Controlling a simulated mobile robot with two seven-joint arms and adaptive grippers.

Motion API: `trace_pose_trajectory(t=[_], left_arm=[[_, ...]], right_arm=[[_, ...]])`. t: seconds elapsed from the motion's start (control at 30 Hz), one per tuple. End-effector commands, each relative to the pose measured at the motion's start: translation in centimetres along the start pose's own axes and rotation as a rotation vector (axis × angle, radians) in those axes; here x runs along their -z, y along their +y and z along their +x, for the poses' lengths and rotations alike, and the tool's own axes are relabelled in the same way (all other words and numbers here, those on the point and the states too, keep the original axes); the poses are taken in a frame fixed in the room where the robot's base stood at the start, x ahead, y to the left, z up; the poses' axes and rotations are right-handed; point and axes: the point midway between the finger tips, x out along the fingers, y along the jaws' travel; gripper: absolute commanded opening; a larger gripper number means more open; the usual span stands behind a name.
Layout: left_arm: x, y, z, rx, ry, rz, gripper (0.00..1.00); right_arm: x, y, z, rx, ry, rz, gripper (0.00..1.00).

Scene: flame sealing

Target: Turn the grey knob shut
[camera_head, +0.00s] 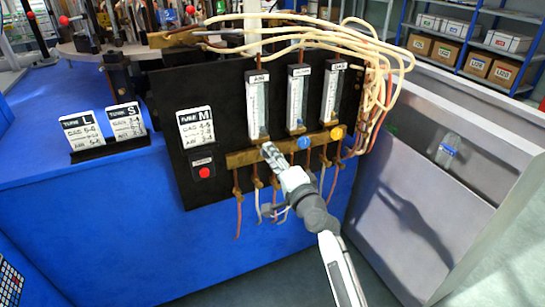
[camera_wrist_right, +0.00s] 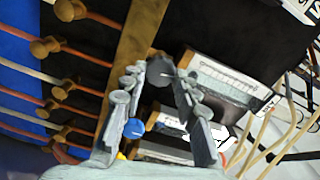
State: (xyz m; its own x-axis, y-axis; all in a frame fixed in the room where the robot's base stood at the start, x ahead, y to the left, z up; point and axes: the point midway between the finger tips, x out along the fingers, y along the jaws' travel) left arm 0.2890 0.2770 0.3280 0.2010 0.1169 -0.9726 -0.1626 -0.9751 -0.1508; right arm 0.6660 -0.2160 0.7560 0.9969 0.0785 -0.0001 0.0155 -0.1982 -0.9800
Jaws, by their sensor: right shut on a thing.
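The grey knob (camera_wrist_right: 160,68) shows as a dark round disc between the fingertips of my right gripper (camera_wrist_right: 160,80) in the right wrist view. The fingers are closed on its two sides. In the head view my right gripper (camera_head: 270,152) reaches the brass bar (camera_head: 240,158) below the leftmost flowmeter (camera_head: 257,105) and hides the grey knob. The blue knob (camera_head: 303,143) and the yellow knob (camera_head: 337,133) sit to the right on the same bar. My left gripper is not in view.
The black panel (camera_head: 215,185) carries a red button (camera_head: 204,172) and a Tube M card (camera_head: 197,127). Cards L and S (camera_head: 103,128) stand left on the blue bench (camera_head: 80,220). Brass valves with hoses (camera_head: 238,195) hang below the bar. Pale hoses (camera_head: 320,35) arch above.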

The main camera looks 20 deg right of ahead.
Motion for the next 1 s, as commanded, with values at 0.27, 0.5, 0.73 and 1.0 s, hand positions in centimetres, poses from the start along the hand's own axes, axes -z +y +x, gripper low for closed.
trace_pose_trajectory(t=[0.27,0.5,0.73,1.0], left_arm=[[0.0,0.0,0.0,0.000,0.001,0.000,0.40],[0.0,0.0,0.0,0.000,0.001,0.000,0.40],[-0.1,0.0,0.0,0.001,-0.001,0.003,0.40],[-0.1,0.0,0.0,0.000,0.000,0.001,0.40]], right_arm=[[0.0,-0.1,0.0,0.001,0.001,-0.001,0.42],[0.0,0.0,0.0,0.001,0.001,-0.002,0.50],[0.0,0.1,-0.8,-0.001,0.001,-0.002,0.50],[0.0,0.1,-6.1,-0.002,0.000,-0.003,0.50]])
